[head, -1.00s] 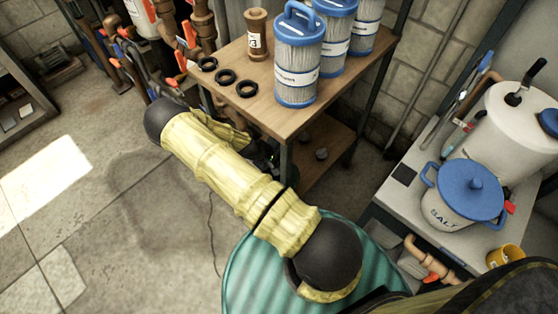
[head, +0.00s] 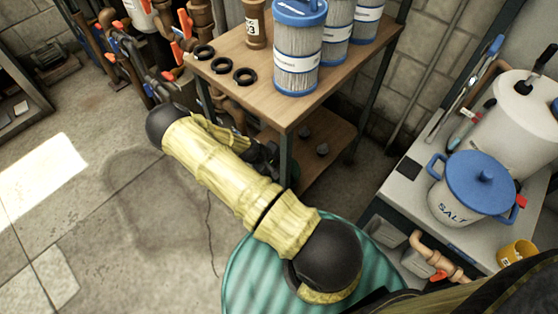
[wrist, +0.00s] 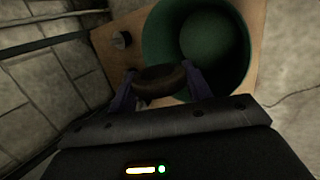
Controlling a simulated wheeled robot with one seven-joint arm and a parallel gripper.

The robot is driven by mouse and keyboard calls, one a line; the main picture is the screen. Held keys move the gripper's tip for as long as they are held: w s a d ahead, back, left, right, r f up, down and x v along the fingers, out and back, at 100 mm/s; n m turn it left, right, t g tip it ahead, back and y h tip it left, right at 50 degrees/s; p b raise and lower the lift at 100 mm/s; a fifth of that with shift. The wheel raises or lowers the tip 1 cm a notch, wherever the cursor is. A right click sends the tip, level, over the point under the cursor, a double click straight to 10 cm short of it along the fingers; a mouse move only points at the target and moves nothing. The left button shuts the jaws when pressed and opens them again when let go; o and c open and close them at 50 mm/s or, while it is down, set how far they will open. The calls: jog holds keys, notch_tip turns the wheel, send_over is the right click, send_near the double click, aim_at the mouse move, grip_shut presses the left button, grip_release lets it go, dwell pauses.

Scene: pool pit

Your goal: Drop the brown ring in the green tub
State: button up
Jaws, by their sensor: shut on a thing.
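The brown ring (wrist: 160,79) is pinched between the two fingers of my gripper (wrist: 160,88) in the wrist view. The green tub (wrist: 240,50) stands open on a wooden board just beyond the ring. In the picture the ring overlaps the tub's near left rim; I cannot tell its height above it. The tub's inside looks empty where it shows. In the head view my yellow-sleeved arm reaches toward the lower shelf of the wooden rack, and the arm and rack hide the gripper, ring and most of that area.
The rack's upper shelf (head: 262,98) overhangs the lower shelf (head: 328,137). It holds several blue-capped filters (head: 297,55), a brown bottle (head: 255,22) and dark rings (head: 244,76). A blue-lidded salt pot (head: 470,195) stands on the right bench. Floor at left is clear.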

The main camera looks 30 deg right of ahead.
jog(key=shift+f+b, duration=1.75)
jog(key=shift+f, duration=0.85)
jog(key=o, duration=1)
jog(key=shift+r, duration=0.1)
notch_tip(320, 180, up, 7)
jog(key=p, duration=0.6)
